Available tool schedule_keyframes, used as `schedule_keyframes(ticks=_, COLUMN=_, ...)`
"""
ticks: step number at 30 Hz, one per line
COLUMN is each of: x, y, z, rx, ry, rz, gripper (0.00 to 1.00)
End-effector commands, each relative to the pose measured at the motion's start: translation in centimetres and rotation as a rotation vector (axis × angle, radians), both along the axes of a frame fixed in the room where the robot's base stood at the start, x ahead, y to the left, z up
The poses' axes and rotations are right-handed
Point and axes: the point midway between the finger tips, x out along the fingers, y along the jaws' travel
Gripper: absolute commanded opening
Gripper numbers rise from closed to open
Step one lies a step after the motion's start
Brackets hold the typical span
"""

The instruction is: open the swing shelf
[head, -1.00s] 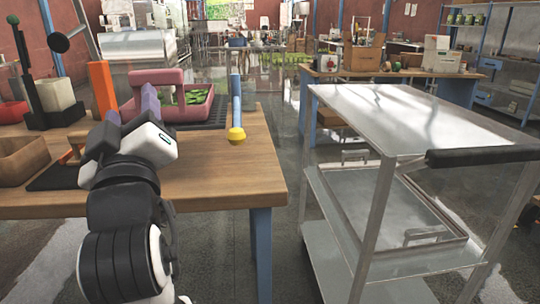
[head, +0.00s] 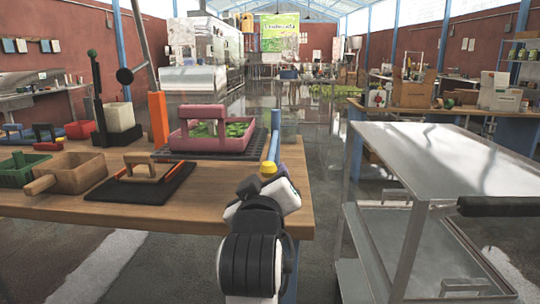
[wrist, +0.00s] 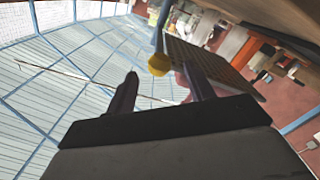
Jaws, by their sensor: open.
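A blue bar (head: 274,138) with a yellow knob (head: 268,167) at its near end lies at the table's right edge. It runs beside a dark slatted plate (head: 256,146) under a pink tray; I take plate and bar for the swing shelf, but cannot be sure. My gripper (wrist: 161,75) is open and empty.
The pink tray (head: 178,142) holds green pieces. A wooden box (head: 75,172), a dark mat (head: 100,193) with a wooden-handled tool, and an orange post (head: 158,120) stand left on the table (head: 190,202). A metal cart (head: 440,155) is at right, with open floor between.

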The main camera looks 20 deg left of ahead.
Motion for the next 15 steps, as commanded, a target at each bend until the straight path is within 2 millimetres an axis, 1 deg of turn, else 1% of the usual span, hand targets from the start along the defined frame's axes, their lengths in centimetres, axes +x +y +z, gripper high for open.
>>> schedule_keyframes(ticks=1, x=0.1, y=0.1, z=0.8, rx=-0.001, ry=0.001, rz=0.000, gripper=0.53)
schedule_keyframes(ticks=15, x=1.9, y=0.6, z=0.8, rx=-0.001, ry=0.001, rz=-0.001, gripper=0.53)
